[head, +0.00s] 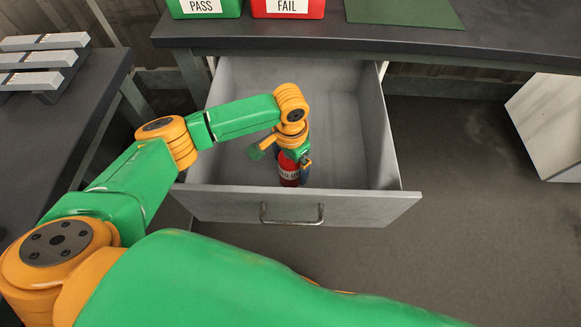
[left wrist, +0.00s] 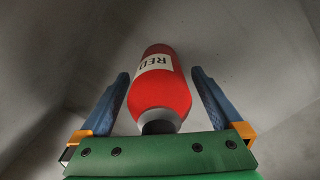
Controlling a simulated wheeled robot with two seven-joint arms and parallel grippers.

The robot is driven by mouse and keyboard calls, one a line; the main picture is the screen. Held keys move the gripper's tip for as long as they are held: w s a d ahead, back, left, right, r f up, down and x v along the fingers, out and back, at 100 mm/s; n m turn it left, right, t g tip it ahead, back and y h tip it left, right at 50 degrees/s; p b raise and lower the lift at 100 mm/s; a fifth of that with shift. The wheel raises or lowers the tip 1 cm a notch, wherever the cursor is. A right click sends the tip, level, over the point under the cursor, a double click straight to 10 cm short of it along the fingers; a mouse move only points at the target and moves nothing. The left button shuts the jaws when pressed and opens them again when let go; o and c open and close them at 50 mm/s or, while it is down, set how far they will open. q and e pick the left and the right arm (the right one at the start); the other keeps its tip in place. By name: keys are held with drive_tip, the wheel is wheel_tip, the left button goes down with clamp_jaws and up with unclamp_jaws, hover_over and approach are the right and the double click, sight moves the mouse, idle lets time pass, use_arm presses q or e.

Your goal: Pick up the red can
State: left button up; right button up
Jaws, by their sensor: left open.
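The red can (head: 288,172) stands in an open grey drawer (head: 240,200), near its front wall. It has a white label with dark lettering. In the left wrist view the can (left wrist: 162,90) shows large, with its dark end toward the palm. My left gripper (head: 290,160) is down inside the drawer at the can. In the left wrist view its two blue fingers (left wrist: 162,88) are open on either side of the can, with a gap on each side. In the head view the gripper hides part of the can. My right gripper is not in view.
The drawer is pulled out from under a dark table (head: 380,40). A green PASS bin (head: 203,8), a red FAIL bin (head: 287,8) and a green mat (head: 400,10) are on the table. A side table (head: 90,95) stands left. The drawer otherwise looks empty.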

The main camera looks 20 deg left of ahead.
use_arm(q)
drive_tip(key=shift+r, duration=0.1)
clamp_jaws()
